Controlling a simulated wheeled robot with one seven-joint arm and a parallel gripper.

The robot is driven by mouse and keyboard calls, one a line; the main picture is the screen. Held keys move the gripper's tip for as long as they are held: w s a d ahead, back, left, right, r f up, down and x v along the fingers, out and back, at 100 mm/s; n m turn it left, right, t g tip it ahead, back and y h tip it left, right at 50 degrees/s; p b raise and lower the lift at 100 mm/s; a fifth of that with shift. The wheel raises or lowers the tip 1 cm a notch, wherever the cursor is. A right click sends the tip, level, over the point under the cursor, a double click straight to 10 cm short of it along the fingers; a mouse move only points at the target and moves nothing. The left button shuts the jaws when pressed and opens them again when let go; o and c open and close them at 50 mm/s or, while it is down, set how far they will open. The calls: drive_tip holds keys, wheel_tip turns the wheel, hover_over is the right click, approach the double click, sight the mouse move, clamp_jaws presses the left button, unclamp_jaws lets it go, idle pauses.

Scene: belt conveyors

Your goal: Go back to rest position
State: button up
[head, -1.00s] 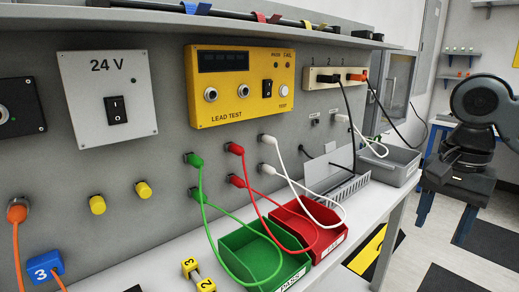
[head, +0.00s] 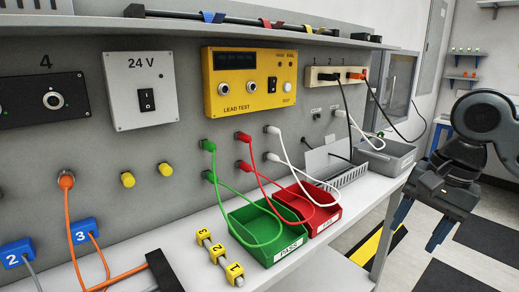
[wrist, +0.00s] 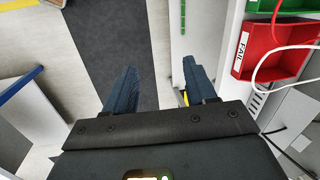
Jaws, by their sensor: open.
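My gripper (head: 420,224) hangs at the right of the head view, over the floor and to the right of the bench. Its two blue fingers are apart and point down, with nothing between them. In the wrist view my gripper (wrist: 158,88) is also open and empty, with floor and the bench's edge below it. It touches nothing that I can see.
The bench (head: 185,245) carries a green PASS bin (head: 238,217), a red FAIL bin (head: 328,222) and a grey tray (head: 397,158). Green, red and white leads hang from the panel (head: 190,130). Dark mats (head: 485,245) lie on the open floor.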

drive_tip(key=a+f+t+y, duration=0.2)
drive_tip(key=a+t+y, duration=0.25)
drive_tip(key=a, duration=0.75)
drive_tip(key=a+f+t+y, duration=0.3)
drive_tip(key=a+t, duration=0.3)
drive_tip(key=a, duration=0.6)
drive_tip(key=s+d+f+t+h, duration=0.1)
drive_tip(key=s+d+f+h, duration=0.2)
drive_tip(key=s, duration=0.4)
drive_tip(key=s+d+f+n+t+h, duration=0.1)
drive_tip(key=s+d+f+h, duration=0.1)
drive_tip(key=s+f, duration=0.35)
drive_tip(key=s+d+f+t+h, duration=0.1)
drive_tip(key=s+d+f+h, duration=0.15)
drive_tip(key=s, duration=0.65)
drive_tip(key=s+d+r+n+h, duration=0.1)
drive_tip(key=s+d+r+n, duration=0.1)
drive_tip(key=s, duration=0.6)
drive_tip(key=s+d+r+n, duration=0.1)
drive_tip(key=s+d+n, duration=0.4)
drive_tip(key=s+n, duration=0.2)
drive_tip(key=shift+s+d+r+h, duration=0.15)
drive_tip(key=shift+s+r+h, duration=0.25)
drive_tip(key=shift+s, duration=0.5)
drive_tip(key=shift+o, duration=0.2)
